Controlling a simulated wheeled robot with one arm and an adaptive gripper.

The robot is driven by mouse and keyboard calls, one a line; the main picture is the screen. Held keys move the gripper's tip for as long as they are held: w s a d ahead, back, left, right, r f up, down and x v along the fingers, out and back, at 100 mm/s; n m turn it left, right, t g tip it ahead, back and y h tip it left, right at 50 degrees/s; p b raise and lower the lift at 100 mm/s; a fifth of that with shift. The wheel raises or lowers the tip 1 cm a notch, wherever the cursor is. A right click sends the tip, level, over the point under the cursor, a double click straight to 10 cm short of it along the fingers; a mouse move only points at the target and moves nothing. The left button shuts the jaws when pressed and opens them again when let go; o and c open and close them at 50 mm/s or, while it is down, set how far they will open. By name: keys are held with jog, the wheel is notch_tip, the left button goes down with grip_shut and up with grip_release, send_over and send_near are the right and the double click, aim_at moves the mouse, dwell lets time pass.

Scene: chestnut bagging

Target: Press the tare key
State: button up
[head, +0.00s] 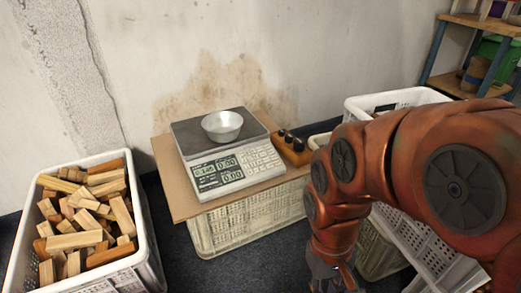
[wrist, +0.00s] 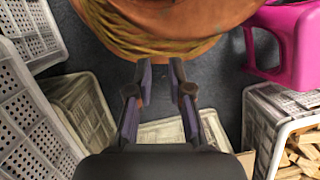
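A grey scale (head: 226,152) stands on a brown board, with a shiny metal bowl (head: 222,125) on its dark weighing plate. Its display (head: 217,173) shows digits; the upper left reading looks like 0.146. The keypad (head: 255,159) is on the right of its front panel. The key labels are too small to read, so I cannot tell which is the tare key. My gripper (head: 332,284) hangs low at the bottom edge of the head view, right of and below the scale, apart from it. In the wrist view my gripper (wrist: 160,100) has its fingers apart with nothing between them.
The board (head: 168,178) lies on a pale crate (head: 243,227). A crate of wooden blocks (head: 148,255) stands at left. Dark-knobbed weights (head: 291,147) sit right of the scale. More crates (head: 425,95) stand right. The wrist view shows a pink stool (wrist: 290,45) and a large brown rounded object (wrist: 155,25).

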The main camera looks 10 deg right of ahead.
grip_shut()
dwell(0.5)
dwell(0.6)
